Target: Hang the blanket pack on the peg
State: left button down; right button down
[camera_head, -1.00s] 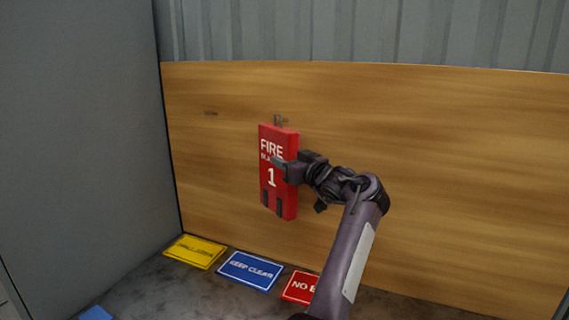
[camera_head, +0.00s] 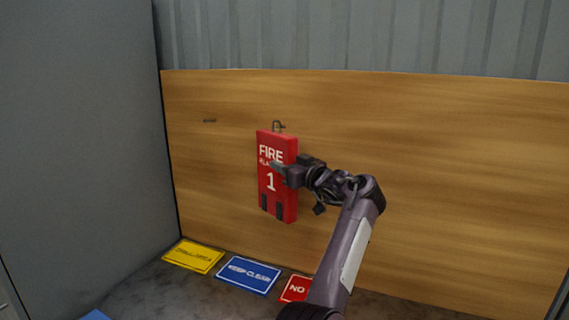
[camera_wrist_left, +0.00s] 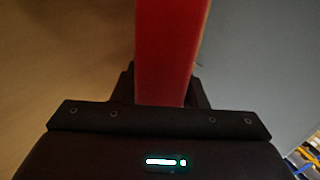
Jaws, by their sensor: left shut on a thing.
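The red blanket pack (camera_head: 270,195), printed FIRE and 1, is upright in front of the wooden board. My left gripper (camera_head: 284,171) is shut on its right edge, partly hiding the lettering. A small loop (camera_head: 276,125) stands up from the pack's top; a short dark piece shows beside it, and I cannot tell whether the loop is around a peg. A small dark peg-like piece (camera_head: 209,120) sticks out of the board further left. In the left wrist view the red pack (camera_wrist_left: 168,50) runs up between the jaws. My right gripper is not in view.
The wooden board (camera_head: 430,180) stands behind, with a grey wall (camera_head: 85,140) at the left. Yellow (camera_head: 194,255), blue KEEP CLEAR (camera_head: 248,274) and red (camera_head: 297,289) signs lie along the floor below. The board right of my arm is bare.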

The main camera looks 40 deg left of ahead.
pick_arm(q)
jog(key=shift+w+d+t, duration=0.1)
jog(key=shift+w+t, duration=0.2)
jog(key=shift+w, duration=0.1)
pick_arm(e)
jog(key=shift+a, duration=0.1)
pick_arm(q)
jog(key=c, duration=1.2)
grip_release()
jog(key=shift+w, duration=0.1)
jog(key=shift+o, duration=1.3)
jog(key=shift+w+a+f, duration=0.35)
jog(key=shift+w+f, duration=0.1)
jog(key=shift+w, duration=0.05)
jog(key=shift+o, duration=0.7)
jog(key=shift+d, duration=0.1)
jog(key=shift+s+r, duration=0.15)
jog(key=shift+s, duration=0.05)
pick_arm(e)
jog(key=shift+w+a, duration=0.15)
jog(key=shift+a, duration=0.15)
